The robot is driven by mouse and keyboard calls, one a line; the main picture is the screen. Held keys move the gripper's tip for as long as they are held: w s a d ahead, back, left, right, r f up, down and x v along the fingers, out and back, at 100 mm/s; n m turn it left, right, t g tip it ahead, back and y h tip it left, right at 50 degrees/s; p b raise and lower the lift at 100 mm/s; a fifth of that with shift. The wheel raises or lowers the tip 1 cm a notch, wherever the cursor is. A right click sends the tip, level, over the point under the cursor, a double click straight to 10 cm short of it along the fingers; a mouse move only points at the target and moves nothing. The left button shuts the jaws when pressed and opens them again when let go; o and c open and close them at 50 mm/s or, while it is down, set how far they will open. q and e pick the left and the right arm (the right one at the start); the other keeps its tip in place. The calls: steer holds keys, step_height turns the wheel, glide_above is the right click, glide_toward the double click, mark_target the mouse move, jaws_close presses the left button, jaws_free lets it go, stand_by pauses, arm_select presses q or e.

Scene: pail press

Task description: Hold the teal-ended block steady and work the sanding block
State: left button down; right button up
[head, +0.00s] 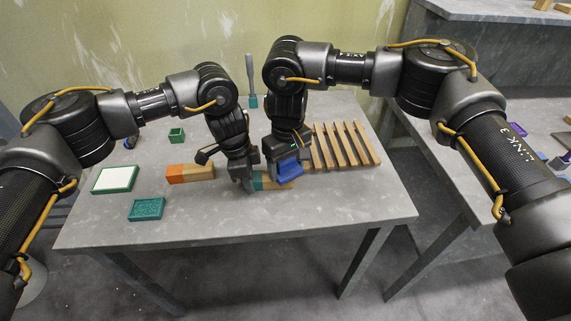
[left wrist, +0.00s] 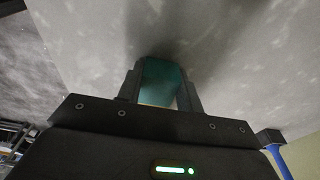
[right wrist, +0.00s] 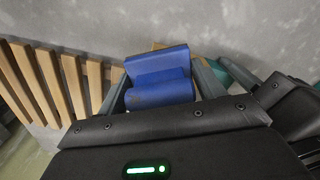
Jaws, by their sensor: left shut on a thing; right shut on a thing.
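The teal-ended block (head: 258,182) lies on the grey table near its middle, with a wooden body. My left gripper (head: 248,187) is shut on its teal end, which shows between the fingers in the left wrist view (left wrist: 162,82). My right gripper (head: 286,160) is shut on the blue sanding block (head: 290,170), which fills the jaws in the right wrist view (right wrist: 160,78). The sanding block is over the wooden part of the block, to the right of my left gripper. I cannot tell whether the two touch. The sanding block hides much of the wood.
A slatted wooden rack (head: 343,146) lies close on the right. An orange and tan block (head: 190,173) lies to the left. A white-topped tray (head: 115,178), a teal tray (head: 147,209) and a small green box (head: 177,135) are farther left. The table's front strip is clear.

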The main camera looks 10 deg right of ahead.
steer(key=shift+r, duration=2)
steer(key=shift+d, duration=0.1)
arm_select(q)
steer(key=c, duration=0.9)
jaws_free()
steer(key=shift+o, duration=0.2)
step_height(320, 180, up, 12)
steer(key=a, duration=0.2)
steer(key=shift+f, duration=0.1)
